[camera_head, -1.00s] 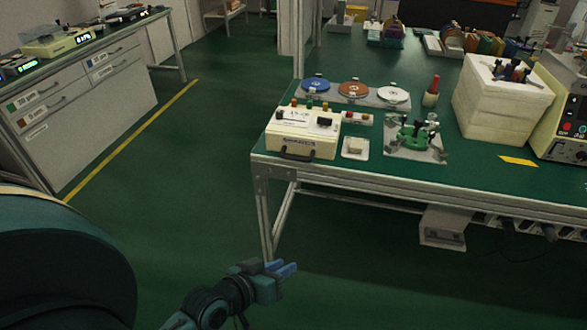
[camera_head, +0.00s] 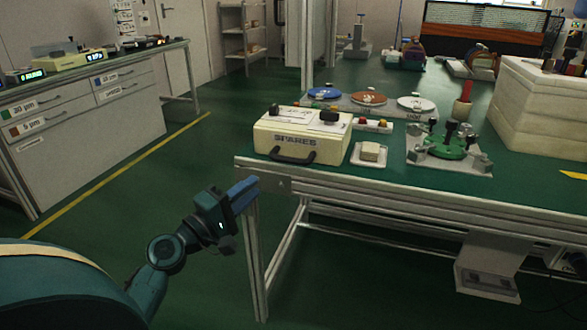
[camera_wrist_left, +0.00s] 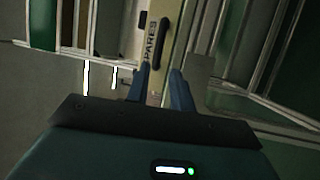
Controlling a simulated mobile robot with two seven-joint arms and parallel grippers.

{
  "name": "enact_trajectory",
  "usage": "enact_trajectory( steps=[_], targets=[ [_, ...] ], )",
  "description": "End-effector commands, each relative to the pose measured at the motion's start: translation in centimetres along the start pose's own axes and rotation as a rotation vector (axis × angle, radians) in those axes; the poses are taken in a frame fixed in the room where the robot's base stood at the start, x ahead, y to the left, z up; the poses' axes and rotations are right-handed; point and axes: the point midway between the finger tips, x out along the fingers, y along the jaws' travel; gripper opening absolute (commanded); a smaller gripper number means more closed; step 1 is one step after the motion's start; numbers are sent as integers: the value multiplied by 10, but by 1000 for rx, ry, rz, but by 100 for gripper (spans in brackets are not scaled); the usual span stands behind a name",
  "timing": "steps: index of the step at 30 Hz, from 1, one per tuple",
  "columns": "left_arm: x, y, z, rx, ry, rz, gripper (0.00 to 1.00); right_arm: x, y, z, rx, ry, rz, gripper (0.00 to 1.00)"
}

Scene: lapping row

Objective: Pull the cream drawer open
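The cream drawer (camera_head: 268,140) is a box marked SPARES at the near left corner of the green-topped table. Its front has a dark bar handle (camera_head: 293,157) and looks closed. My left gripper (camera_head: 252,186) is in front of the table corner, below and left of the handle, apart from it. In the left wrist view the two blue fingers (camera_wrist_left: 159,72) are spread with a gap between them. The cream front (camera_wrist_left: 176,30) and the dark handle (camera_wrist_left: 161,44) lie beyond the fingertips. My right gripper is not in view.
A small white dish (camera_head: 370,154) and a green fixture (camera_head: 448,146) stand right of the drawer. Coloured discs (camera_head: 368,99) lie behind it. The table's metal front rail (camera_head: 360,194) is close to my gripper. The floor at left is clear.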

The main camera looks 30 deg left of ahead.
Motion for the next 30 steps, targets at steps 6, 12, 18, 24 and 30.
enact_trajectory(
  steps=[6, 12, 18, 24, 30],
  targets=[
    [35, 5, 0, 2, -1, 2, 23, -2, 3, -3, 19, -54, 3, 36],
    [79, 4, 0, 3, 0, 2, 23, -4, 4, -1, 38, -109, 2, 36],
    [111, 2, 0, 2, 0, 0, 23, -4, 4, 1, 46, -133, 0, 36],
    [126, 1, 1, 3, -1, -2, 23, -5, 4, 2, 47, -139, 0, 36],
    [128, 0, 1, 3, -1, -3, 23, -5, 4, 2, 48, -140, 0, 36]
  ],
)
